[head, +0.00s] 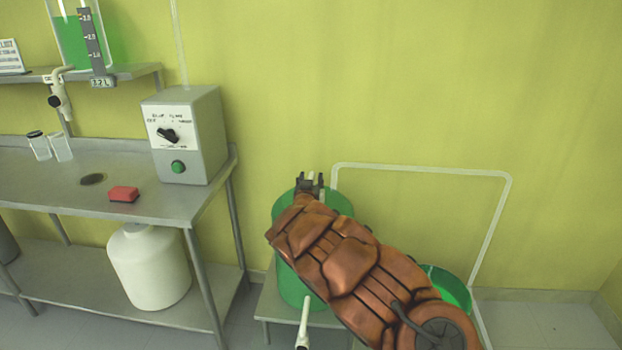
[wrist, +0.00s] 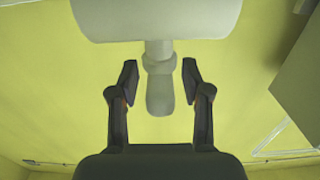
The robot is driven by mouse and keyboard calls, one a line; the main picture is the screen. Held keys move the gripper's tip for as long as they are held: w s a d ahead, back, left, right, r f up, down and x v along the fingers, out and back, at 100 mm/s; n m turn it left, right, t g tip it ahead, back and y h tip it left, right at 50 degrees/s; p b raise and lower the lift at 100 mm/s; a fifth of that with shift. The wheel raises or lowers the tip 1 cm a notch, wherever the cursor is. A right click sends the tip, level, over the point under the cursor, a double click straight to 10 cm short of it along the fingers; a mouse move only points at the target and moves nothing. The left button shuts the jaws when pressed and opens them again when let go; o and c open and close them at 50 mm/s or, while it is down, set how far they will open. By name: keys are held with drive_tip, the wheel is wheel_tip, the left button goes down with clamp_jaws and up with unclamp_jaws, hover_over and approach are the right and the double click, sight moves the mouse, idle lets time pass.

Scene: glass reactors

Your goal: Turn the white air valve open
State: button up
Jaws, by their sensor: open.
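In the wrist view, a pale valve handle (wrist: 160,97) hangs down from a collar under a wide white body (wrist: 157,18). It looks like the white air valve. My gripper (wrist: 160,78) is open, with one dark finger on each side of the handle. Gaps show between the handle and both fingers. In the head view, my gripper (head: 310,184) is at the top of a green vessel (head: 292,285). A small white piece shows beside the fingers there. My copper-coloured arm hides most of the valve area, so the handle's setting cannot be told.
A white pipe (head: 420,168) runs along the wall to the right. A green container (head: 450,287) stands behind my arm. On the left, a metal table (head: 60,185) holds a grey control box (head: 190,135) and a red sponge (head: 124,194). A white jug (head: 150,265) sits below.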

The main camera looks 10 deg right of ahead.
drive_tip(key=shift+w+d, duration=0.1)
drive_tip(key=shift+w, duration=0.1)
drive_tip(key=shift+c, duration=0.2)
clamp_jaws()
